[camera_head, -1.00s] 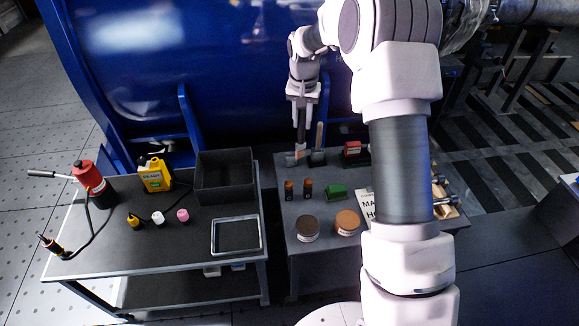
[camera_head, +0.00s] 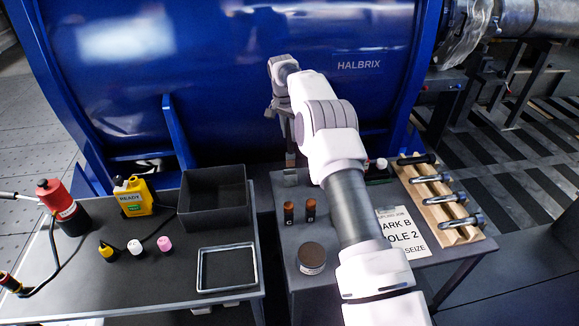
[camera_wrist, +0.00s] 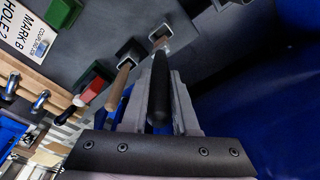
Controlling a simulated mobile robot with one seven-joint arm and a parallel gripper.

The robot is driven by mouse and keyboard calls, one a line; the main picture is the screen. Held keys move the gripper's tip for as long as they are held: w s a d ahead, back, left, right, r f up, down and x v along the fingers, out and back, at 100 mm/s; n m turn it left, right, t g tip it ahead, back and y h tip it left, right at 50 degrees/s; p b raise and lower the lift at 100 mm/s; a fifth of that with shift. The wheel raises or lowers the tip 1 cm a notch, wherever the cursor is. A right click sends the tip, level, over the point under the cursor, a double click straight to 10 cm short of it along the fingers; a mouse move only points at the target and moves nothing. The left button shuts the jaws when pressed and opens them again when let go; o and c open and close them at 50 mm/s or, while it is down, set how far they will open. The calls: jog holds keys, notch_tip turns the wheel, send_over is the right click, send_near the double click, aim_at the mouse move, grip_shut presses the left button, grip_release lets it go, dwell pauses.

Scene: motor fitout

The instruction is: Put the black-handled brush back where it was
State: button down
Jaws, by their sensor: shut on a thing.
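In the wrist view my gripper (camera_wrist: 155,118) is shut on the black-handled brush (camera_wrist: 159,85), its dark handle lying between the fingers. The brush's metal collar (camera_wrist: 161,43) points away from me, at a small dark holder (camera_wrist: 164,31) on the grey table. I cannot tell how far its head is inside. A wooden-handled brush (camera_wrist: 118,92) stands in a neighbouring holder (camera_wrist: 131,51), beside my gripper. In the head view my gripper (camera_head: 288,140) points down over the back left of the right-hand table (camera_head: 281,190); my arm hides part of that area.
Two small brown bottles (camera_head: 289,213) and a round tin (camera_head: 311,257) stand on this table. A paper sign (camera_head: 403,238) and a wooden rack (camera_head: 440,205) of metal tools lie right. A black bin (camera_head: 214,204) stands on the left table. The blue drum (camera_head: 240,75) rises close behind.

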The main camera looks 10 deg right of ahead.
aim_at(290, 153)
notch_tip(290, 153, down, 8)
jog(key=shift+r+b, duration=0.1)
jog(key=shift+b, duration=0.45)
jog(key=shift+f, duration=0.2)
jog(key=c, duration=0.7)
grip_release()
jog(key=shift+r, duration=0.1)
